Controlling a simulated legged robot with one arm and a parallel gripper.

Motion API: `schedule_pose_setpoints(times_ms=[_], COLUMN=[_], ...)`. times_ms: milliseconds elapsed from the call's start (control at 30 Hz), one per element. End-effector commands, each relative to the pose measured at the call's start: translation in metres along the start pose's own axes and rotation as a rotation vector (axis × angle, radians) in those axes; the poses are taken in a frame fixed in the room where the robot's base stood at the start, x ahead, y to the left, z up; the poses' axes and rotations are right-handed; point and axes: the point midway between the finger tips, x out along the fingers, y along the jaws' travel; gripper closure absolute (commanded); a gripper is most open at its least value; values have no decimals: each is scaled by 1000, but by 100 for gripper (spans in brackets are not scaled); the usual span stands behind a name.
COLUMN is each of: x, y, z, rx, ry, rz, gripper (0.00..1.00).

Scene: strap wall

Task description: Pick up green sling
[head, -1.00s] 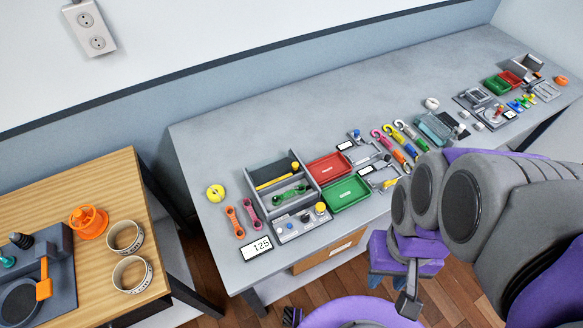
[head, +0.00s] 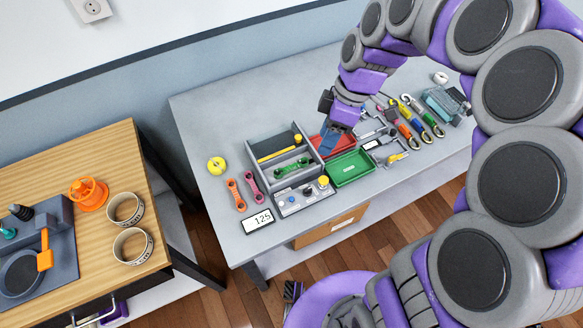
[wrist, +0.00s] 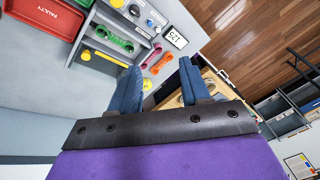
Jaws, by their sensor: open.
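The green sling (head: 292,168), a short strap with a round loop at each end, lies in the front compartment of the grey divided tray (head: 262,187) on the grey table. It also shows in the wrist view (wrist: 113,38), upper left of my fingers. My gripper (head: 330,146) is over the red bin (head: 342,133), to the right of the divided tray and apart from the sling. In the wrist view my gripper (wrist: 158,68) has its two blue fingers spread with nothing held between them.
A pink sling (head: 255,186) and an orange sling (head: 236,195) lie left of the divided tray. A button panel (head: 303,197) and a display reading 125 (head: 257,221) are in front. A green bin (head: 350,168) stands to the right. The divided tray's walls surround the sling.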

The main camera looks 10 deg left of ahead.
Motion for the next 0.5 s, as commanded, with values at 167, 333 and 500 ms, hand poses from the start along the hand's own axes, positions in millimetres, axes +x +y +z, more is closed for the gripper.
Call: schedule_pose_setpoints(times_ms=[167, 333, 500], x=[30, 58, 77], y=[59, 104, 129], z=[-13, -14, -10], rx=[-273, -488, -613], ry=[46, 69, 75], rz=[-13, -9, -3], gripper=[53, 53, 53])
